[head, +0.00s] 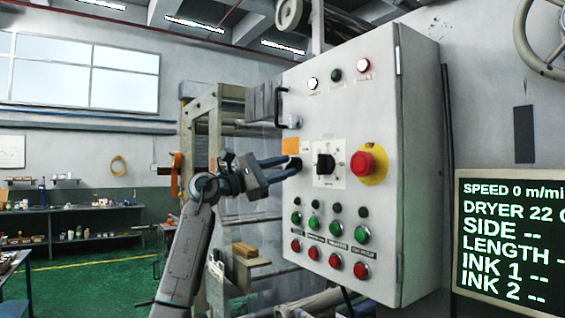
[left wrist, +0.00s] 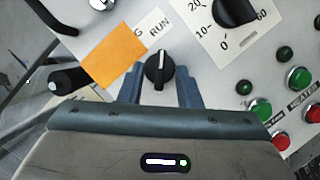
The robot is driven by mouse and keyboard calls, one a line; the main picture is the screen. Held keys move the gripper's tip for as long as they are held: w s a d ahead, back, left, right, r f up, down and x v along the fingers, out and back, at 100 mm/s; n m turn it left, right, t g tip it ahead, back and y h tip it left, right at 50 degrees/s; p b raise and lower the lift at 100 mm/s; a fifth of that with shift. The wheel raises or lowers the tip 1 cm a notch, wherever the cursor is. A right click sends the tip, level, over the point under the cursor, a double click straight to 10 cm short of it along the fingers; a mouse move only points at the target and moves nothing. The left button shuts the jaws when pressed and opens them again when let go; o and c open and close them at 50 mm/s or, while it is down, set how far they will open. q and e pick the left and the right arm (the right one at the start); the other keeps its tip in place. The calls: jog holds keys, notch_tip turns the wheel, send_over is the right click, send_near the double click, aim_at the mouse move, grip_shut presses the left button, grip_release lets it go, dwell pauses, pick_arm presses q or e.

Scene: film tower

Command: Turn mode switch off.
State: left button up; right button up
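The mode switch (left wrist: 160,70) is a small black knob with a white pointer line, on the grey control cabinet (head: 345,115). In the left wrist view its line points up toward the RUN label (left wrist: 159,29). An orange tag (left wrist: 113,62) covers part of the lettering; it also shows in the head view (head: 291,146). My left gripper (head: 290,167) is open at the cabinet face, and its two blue-grey fingers (left wrist: 160,88) stand on either side of the knob. I cannot tell whether they touch it. In the head view the fingers largely hide the knob. My right gripper is not in view.
A larger black dial (head: 325,164) and a red emergency stop on yellow (head: 362,164) sit right of the switch. Green (head: 338,233) and red buttons (head: 336,261) lie below. A black handle (head: 281,105) sticks out on the cabinet's left. A display (head: 510,240) stands at right.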

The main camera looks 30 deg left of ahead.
pick_arm(q)
jog(key=shift+d, duration=0.1)
grip_shut()
